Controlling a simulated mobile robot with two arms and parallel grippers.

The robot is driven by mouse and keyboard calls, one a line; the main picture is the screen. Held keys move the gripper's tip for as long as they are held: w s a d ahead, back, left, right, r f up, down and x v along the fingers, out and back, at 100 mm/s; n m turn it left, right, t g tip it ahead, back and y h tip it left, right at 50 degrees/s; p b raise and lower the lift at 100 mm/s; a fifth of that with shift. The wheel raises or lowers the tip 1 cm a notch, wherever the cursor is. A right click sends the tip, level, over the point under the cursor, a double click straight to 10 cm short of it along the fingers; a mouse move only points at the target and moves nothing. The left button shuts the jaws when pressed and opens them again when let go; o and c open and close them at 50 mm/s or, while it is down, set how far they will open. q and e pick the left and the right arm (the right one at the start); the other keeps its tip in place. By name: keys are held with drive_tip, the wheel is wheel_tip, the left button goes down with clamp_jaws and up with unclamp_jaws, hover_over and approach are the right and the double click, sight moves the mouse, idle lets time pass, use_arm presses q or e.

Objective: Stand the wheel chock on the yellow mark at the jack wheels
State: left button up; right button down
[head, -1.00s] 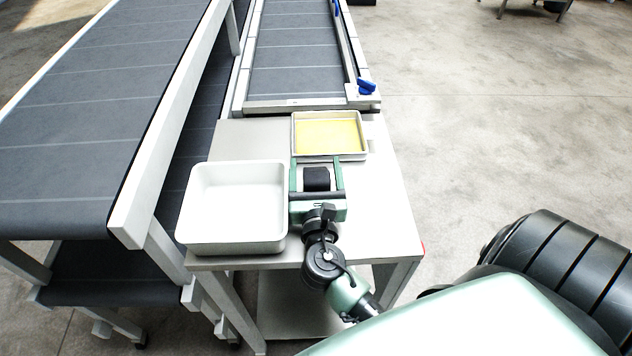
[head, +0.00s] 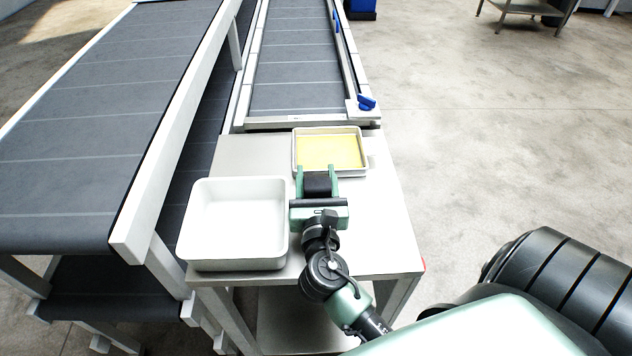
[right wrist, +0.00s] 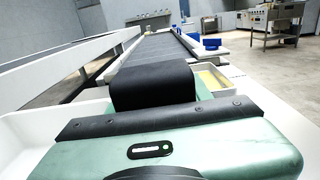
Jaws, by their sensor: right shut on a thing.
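The wheel chock (head: 317,187) is a dark, block-like thing between the fingers of my right gripper (head: 317,174). In the right wrist view the chock (right wrist: 152,84) shows as a black block with a rounded top edge. The right gripper is shut on it, over the small table at the near edge of a yellow-bottomed tray. I cannot tell its height above the table. The yellow floor mark and the jack wheels are not in view. My left gripper is not in view.
A white tub (head: 193,232) stands left of the gripper on the table (head: 385,225). The yellow-bottomed tray (head: 330,150) sits behind it. Conveyors (head: 297,60) run behind and to the left. Open concrete floor (head: 480,150) lies to the right.

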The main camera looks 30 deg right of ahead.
wheel_tip(320, 180, up, 17)
drive_tip(key=p, duration=0.3)
